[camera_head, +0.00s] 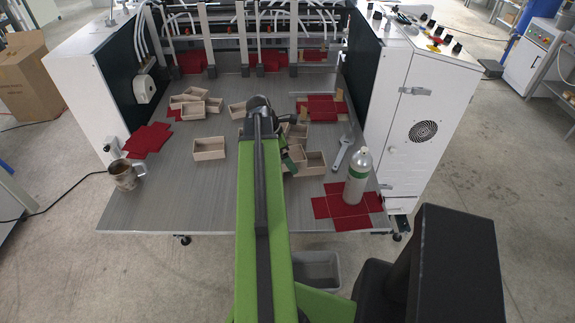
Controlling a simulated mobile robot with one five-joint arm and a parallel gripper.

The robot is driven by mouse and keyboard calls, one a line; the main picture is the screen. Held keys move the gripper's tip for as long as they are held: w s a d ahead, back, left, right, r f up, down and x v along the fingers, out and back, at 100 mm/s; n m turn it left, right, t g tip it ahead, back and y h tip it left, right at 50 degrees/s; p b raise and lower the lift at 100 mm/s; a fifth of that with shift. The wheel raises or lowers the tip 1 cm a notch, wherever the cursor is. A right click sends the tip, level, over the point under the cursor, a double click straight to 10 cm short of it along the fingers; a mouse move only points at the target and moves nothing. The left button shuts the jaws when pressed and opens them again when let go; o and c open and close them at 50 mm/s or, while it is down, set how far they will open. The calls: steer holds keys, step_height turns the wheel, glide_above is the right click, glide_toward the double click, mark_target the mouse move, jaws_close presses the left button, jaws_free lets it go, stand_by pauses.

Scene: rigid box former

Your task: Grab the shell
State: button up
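Several open box shells, light brown and shallow, lie on the grey table (180,210). One shell (208,149) lies alone left of my arm. A cluster of shells (196,104) sits at the back left. Another shell (238,110) is just left of my arm near the back. More shells (315,163) lie close to the right side of my arm. My gripper (292,160) is over or beside this right group, mostly hidden by my green arm. I cannot see whether its fingers touch a shell or hold anything.
A white bottle (357,177) stands on flat red sheets (335,208) at the front right, with a wrench (342,152) beside it. A metal mug (124,175) stands at the left edge. Red sheets (147,139) lie back left. White machine housings flank the table.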

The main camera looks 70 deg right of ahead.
steer(key=shift+f+b, duration=0.25)
steer(key=shift+b, duration=0.05)
stand_by(0.5)
steer(key=c, duration=1.4)
steer(key=shift+r, duration=0.15)
